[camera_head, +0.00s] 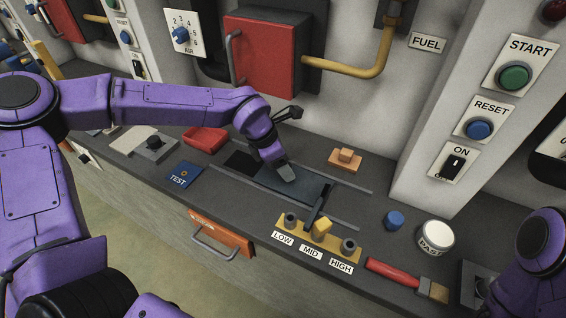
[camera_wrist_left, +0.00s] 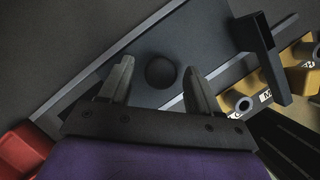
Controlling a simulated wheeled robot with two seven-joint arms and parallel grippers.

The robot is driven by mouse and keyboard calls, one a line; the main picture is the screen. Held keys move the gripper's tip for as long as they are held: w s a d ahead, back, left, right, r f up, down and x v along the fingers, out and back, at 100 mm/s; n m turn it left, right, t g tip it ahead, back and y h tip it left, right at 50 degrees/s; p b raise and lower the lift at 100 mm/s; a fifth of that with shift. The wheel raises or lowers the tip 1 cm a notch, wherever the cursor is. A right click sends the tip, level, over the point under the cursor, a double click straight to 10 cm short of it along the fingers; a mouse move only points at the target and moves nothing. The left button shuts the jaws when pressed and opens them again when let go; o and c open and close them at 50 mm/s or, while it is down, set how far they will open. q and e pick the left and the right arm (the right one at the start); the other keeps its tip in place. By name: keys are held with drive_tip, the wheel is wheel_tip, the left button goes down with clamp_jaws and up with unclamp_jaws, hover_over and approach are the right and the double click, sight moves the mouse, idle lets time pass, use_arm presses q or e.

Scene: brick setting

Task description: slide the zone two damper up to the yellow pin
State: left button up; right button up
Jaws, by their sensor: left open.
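The damper, a dark blue-grey plate (camera_head: 309,187), lies flat between two long rails on the bench. In the left wrist view the plate (camera_wrist_left: 150,38) carries a round black knob (camera_wrist_left: 161,71). A dark pointer bar (camera_head: 316,207) reaches from the plate's right part toward a yellow scale strip (camera_head: 284,222) marked LOW, MID and HIGH. The yellow pin (camera_head: 321,228) stands at MID between two grey posts. My left gripper (camera_head: 285,174) is over the plate; in its wrist view the open fingers (camera_wrist_left: 158,68) stand either side of the knob, without visible contact. My right gripper is out of view.
A blue cap (camera_head: 394,220), paste tin (camera_head: 436,237) and red-handled brush (camera_head: 392,272) lie right of the strip. An orange block (camera_head: 345,158) sits behind the rails. A red tray (camera_head: 205,139) and blue TEST card (camera_head: 183,174) are left.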

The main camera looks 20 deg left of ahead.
use_arm(q)
drive_tip(key=v, duration=1)
drive_tip(key=shift+r+b, duration=0.15)
drive_tip(key=shift+b, duration=0.15)
drive_tip(key=shift+s, duration=0.1)
